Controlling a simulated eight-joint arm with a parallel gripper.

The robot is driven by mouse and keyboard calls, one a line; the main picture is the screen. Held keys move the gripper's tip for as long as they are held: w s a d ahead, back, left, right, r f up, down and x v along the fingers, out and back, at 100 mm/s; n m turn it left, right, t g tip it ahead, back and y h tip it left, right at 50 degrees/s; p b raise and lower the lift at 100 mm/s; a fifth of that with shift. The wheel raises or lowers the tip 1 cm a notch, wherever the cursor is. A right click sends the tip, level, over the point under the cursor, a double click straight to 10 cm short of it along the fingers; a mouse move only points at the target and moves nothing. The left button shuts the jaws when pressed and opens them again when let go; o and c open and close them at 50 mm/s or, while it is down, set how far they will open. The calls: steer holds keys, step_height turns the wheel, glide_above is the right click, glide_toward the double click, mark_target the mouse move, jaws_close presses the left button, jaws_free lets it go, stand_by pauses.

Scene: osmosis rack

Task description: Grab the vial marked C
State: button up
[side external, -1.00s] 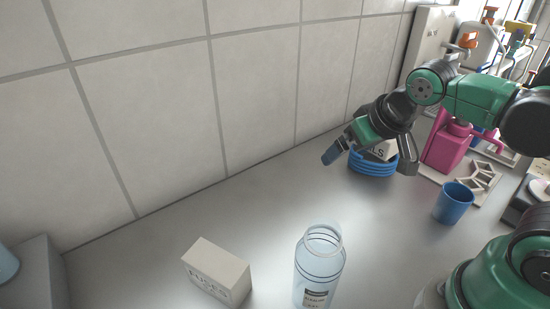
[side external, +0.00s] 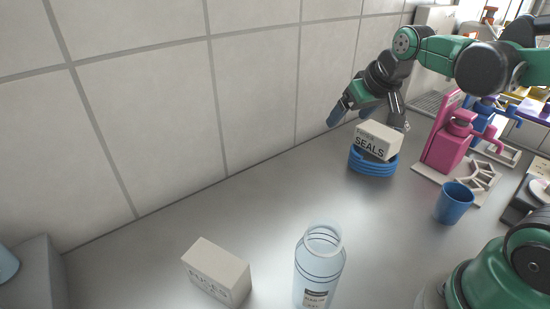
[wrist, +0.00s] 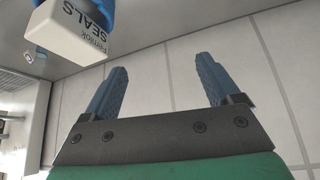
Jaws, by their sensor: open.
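I cannot make out a vial marked C in either view. My gripper (side external: 346,112) is open and empty, over the bench close to the tiled wall. It is just behind and to the left of the SEALS box in the side view. In the wrist view its two blue fingers (wrist: 158,82) stand wide apart, with only wall tiles between them.
A white SEALS box (side external: 377,140) sits tilted on a blue coil (side external: 373,163); it also shows in the wrist view (wrist: 72,28). A pink stand (side external: 447,147), blue cup (side external: 453,203), clear bottle (side external: 318,268) and another box (side external: 217,272) stand around. The middle bench is clear.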

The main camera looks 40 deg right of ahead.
mark_target(401, 131)
steer(key=w+d+m, duration=0.1)
steer(key=d, duration=0.4)
steer(key=w+d+f+m+g+h, duration=0.1)
steer(key=d, duration=0.4)
steer(key=w+d+f+m, duration=0.1)
steer(key=w+d, duration=0.1)
steer(key=d, duration=0.3)
steer(key=shift+w+d+m+g, duration=0.1)
steer(key=shift+d+m+g, duration=0.05)
steer(key=shift+m+g, duration=0.15)
steer(key=d+f+m, duration=0.1)
steer(key=d+f, duration=0.1)
steer(key=d, duration=0.2)
steer(key=s+d+f+m+g, duration=0.1)
steer(key=d+f, duration=0.1)
steer(key=d, duration=0.3)
steer(key=s+d+f, duration=0.1)
steer(key=d+f, duration=0.2)
steer(key=d, duration=0.1)
steer(key=shift+s+d+m+h, duration=0.15)
steer(key=shift+s+m+h, duration=0.05)
steer(key=shift+m+h, duration=0.2)
steer(key=shift+x, duration=2.35)
jaws_close()
